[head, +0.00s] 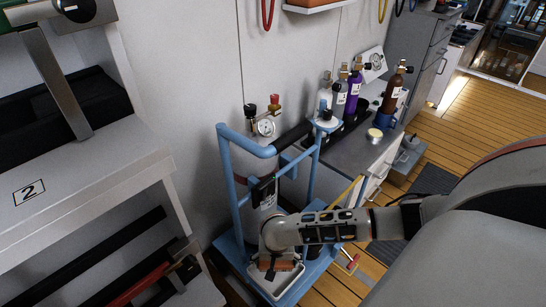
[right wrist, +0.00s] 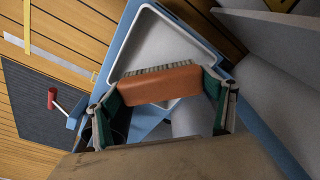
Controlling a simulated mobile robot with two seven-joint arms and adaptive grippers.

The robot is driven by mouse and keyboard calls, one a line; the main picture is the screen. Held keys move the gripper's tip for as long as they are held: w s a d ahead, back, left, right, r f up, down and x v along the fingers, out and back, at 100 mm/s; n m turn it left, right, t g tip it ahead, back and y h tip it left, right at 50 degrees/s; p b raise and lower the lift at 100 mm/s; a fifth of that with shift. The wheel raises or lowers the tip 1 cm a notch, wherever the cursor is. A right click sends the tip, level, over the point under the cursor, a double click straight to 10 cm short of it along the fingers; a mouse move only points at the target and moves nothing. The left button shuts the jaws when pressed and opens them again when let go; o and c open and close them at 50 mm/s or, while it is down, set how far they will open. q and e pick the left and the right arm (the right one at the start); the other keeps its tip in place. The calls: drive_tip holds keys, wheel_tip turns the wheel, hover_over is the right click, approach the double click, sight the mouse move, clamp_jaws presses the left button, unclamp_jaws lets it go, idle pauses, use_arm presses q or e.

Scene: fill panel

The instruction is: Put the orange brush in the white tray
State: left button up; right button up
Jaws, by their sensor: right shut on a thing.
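The orange brush (right wrist: 160,85) with dark bristles is between the fingers of my right gripper (right wrist: 164,100), which is shut on it. In the right wrist view, the white tray (right wrist: 160,40) shows beyond the brush. In the head view, the right gripper (head: 272,265) points down over the white tray (head: 283,283), and only a small part of the brush (head: 281,266) shows. The brush looks held above or just within the tray; the exact height is hard to tell. My left gripper is not in view.
A white shelf unit (head: 90,190) stands at left. Wooden floor (head: 480,120) is open at right.

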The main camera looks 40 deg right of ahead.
sight(276, 268)
drive_tip(key=f, duration=0.1)
drive_tip(key=f+b, duration=0.1)
drive_tip(key=f, duration=0.1)
drive_tip(key=shift+s+f, duration=0.2)
drive_tip(key=shift+s, duration=0.15)
drive_tip(key=shift+w+f+b, duration=0.2)
drive_tip(key=shift+f+b, duration=0.25)
drive_tip(key=shift+w+r, duration=0.1)
drive_tip(key=shift+r, duration=0.1)
drive_tip(key=shift+c, duration=0.6)
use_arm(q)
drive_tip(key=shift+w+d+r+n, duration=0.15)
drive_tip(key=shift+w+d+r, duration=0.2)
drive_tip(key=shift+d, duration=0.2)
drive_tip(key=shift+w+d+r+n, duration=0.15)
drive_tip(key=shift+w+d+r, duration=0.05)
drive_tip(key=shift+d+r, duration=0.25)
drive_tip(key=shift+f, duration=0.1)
use_arm(e)
drive_tip(key=shift+f, duration=0.1)
drive_tip(key=o, duration=1.1)
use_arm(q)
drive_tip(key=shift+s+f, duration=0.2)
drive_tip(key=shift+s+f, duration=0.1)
